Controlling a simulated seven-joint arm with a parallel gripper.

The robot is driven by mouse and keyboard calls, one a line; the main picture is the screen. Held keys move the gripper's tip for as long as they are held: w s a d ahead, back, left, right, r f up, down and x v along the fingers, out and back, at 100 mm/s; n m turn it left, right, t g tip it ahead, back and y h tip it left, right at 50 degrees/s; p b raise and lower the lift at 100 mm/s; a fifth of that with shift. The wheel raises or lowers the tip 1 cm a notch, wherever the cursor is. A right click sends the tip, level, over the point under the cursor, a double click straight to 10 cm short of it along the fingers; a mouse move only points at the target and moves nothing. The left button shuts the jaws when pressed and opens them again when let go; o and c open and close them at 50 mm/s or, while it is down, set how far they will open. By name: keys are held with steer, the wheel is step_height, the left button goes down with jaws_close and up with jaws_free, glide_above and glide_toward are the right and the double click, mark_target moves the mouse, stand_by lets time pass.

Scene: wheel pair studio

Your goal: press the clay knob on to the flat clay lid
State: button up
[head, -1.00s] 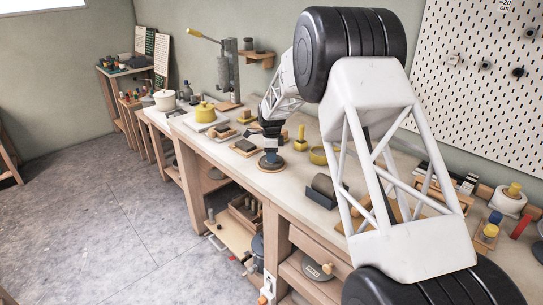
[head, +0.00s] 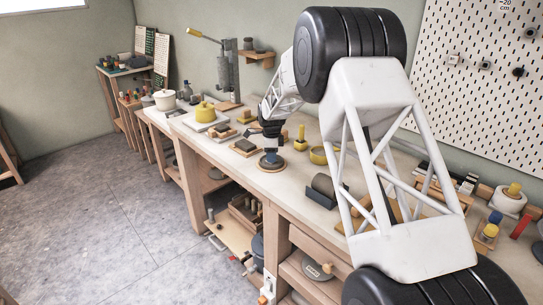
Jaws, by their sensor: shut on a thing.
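My gripper (head: 271,150) points straight down over the near edge of the long workbench (head: 222,150). It is shut on the clay knob, a small bluish piece (head: 271,158) at its tips. Directly below is the flat clay lid, a round dark grey disc (head: 261,164) on a round base on the bench. The knob is over the middle of the disc. The fingers hide part of the knob, and the view is too small to tell whether knob and lid touch.
A wooden block with an upright yellow peg (head: 301,134) and a yellow ring-shaped dish (head: 319,155) stand right of the lid. A dark slab on a board (head: 244,147) lies left. A yellow pot (head: 205,111) stands farther back.

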steer(key=o, duration=1)
steer(key=shift+r, duration=3.9)
